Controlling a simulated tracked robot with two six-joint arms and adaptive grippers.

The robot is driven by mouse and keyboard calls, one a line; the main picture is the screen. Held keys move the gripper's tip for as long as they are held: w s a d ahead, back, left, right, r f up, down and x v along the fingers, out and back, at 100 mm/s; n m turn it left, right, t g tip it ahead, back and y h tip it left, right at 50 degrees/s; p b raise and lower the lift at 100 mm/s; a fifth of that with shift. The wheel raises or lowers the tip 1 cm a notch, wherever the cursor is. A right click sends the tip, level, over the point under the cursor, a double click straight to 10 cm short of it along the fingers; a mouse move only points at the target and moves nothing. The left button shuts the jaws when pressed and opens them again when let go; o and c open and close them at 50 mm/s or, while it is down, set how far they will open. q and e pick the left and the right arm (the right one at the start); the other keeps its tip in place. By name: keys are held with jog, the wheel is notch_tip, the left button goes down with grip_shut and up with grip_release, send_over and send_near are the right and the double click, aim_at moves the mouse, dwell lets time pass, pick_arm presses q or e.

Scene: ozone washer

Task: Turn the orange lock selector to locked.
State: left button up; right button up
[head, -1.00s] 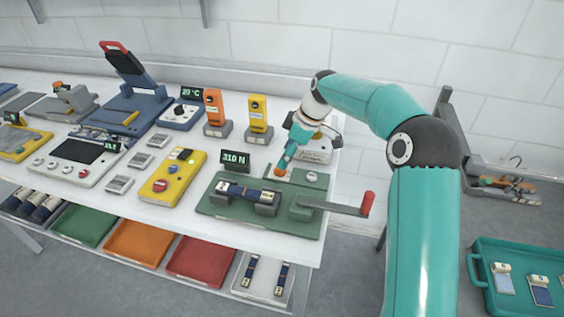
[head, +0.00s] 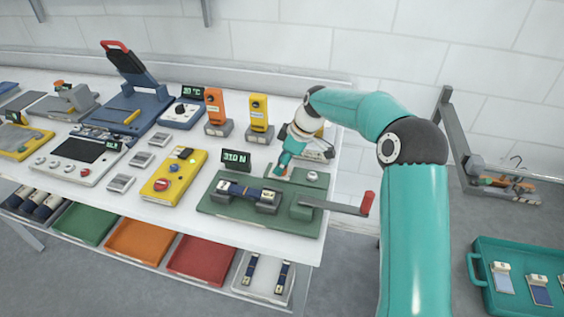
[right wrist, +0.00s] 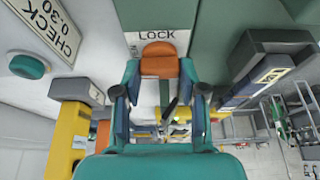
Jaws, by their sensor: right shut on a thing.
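The orange lock selector (right wrist: 159,62) shows in the right wrist view, close to a plate marked LOCK (right wrist: 157,38). It is on the green strap tester (head: 225,212), at the tester's far side. My right gripper (head: 282,170) reaches down there in the head view. In the right wrist view its two fingers (right wrist: 159,82) stand on either side of the orange selector, shut on it. In the head view the fingers and wrist mostly hide the selector. My left gripper is in no view.
A display reading 310 N (head: 236,159) stands behind the tester. A crank with a red handle (head: 367,203) sticks out at the right. A yellow box (head: 163,190) and the yellow (head: 259,112) and orange (head: 214,104) upright units stand nearby.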

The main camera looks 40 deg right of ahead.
dwell(0.3)
jog(key=shift+f+m+h+b, duration=0.1)
jog(key=shift+m+h+b, duration=0.2)
jog(key=shift+m+b, duration=0.5)
jog(key=shift+a+m+t+h+b, duration=0.1)
jog(key=shift+m+t+h+b, duration=0.35)
jog(key=shift+m+b, duration=0.55)
jog(key=m+h+b, duration=0.1)
jog(key=m, duration=0.2)
jog(key=m+h+b, duration=0.1)
jog(key=m+b, duration=0.1)
jog(key=m, duration=0.1)
jog(key=shift+a+m, duration=0.1)
jog(key=shift+m, duration=0.3)
jog(key=m+h+b, duration=0.1)
jog(key=m, duration=0.2)
jog(key=shift+a+m+h+b, duration=0.1)
jog(key=shift+m+h+b, duration=0.15)
jog(key=shift+m+b, duration=0.05)
jog(key=shift+m+g+h+b, duration=0.4)
jog(key=shift+m+g+h, duration=0.25)
jog(key=shift+m, duration=1.25)
jog(key=o, duration=1.1)
